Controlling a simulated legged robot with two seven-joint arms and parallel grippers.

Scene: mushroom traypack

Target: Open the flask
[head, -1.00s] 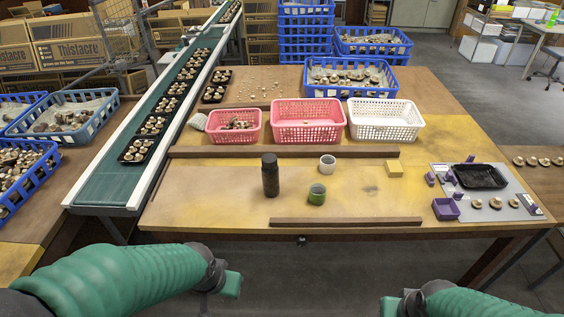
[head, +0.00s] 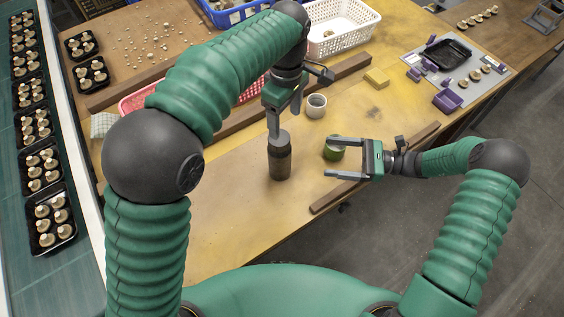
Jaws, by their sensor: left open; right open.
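The dark flask (head: 281,167) stands upright on the yellow-brown table, its dark cap on top. My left gripper (head: 274,132) points down from above with its fingers at the flask's cap.
A white cup (head: 316,106) stands behind the flask. A yellow block (head: 376,77) lies further back. Wooden strips (head: 351,74) cross the table. Table left of the flask is clear.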

